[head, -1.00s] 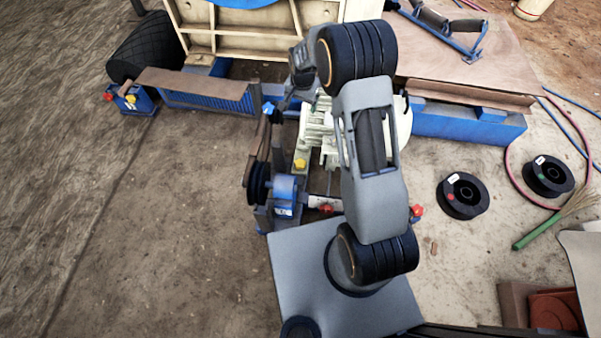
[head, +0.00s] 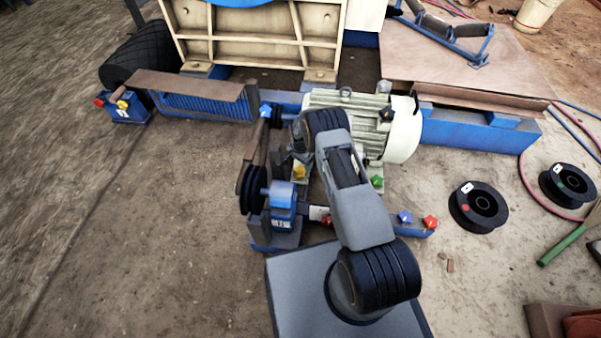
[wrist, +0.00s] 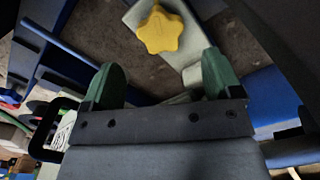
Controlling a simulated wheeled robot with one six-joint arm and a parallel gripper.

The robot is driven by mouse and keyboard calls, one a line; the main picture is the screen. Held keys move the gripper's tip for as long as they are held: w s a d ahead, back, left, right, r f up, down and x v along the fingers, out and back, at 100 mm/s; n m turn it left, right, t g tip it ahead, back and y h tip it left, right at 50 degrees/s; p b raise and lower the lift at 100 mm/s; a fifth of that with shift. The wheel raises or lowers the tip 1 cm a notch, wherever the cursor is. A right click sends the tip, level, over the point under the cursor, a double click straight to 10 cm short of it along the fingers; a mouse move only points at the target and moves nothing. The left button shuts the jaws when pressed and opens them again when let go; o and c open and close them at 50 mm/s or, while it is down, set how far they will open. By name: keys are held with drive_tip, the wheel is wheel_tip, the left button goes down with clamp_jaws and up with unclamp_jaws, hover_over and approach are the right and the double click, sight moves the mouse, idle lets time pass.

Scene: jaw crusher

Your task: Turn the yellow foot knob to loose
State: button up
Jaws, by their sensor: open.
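The yellow foot knob (head: 299,172) is star-shaped and sits on a pale foot beside the cream motor (head: 345,107) in the head view. It also shows in the wrist view (wrist: 160,31), at the top middle, on its pale foot. My gripper (wrist: 162,75) has two green fingers, spread apart with nothing between them. The knob lies ahead of the fingertips in the wrist view, between their lines and not touched. In the head view the gripper itself is hard to make out behind my wrist, close to the knob.
Nearby are a green knob (head: 377,181), a blue knob (head: 405,216), a red knob (head: 430,222) and a black pulley (head: 253,190). Another yellow knob (head: 123,104) sits on a blue block at far left. Black spools (head: 478,207) lie right. Ground at left is clear.

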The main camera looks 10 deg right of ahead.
sight(300, 171)
wheel_tip(300, 171, down, 6)
drive_tip(key=shift+f+b, duration=0.25)
drive_tip(key=shift+b, duration=0.85)
drive_tip(key=shift+c, duration=0.4)
drive_tip(key=c, duration=0.8)
drive_tip(key=shift+n, duration=0.3)
drive_tip(key=shift+c, duration=0.2)
drive_tip(key=n+b, duration=0.2)
drive_tip(key=n, duration=0.1)
drive_tip(key=shift+f+n+b, duration=0.15)
drive_tip(key=shift+n+b, duration=0.15)
drive_tip(key=shift+b, duration=0.1)
drive_tip(key=n+b, duration=0.1)
drive_tip(key=n, duration=0.3)
drive_tip(key=shift+n, duration=0.3)
drive_tip(key=n, duration=0.5)
drive_tip(key=shift+b, duration=0.35)
drive_tip(key=shift+n, duration=2.3)
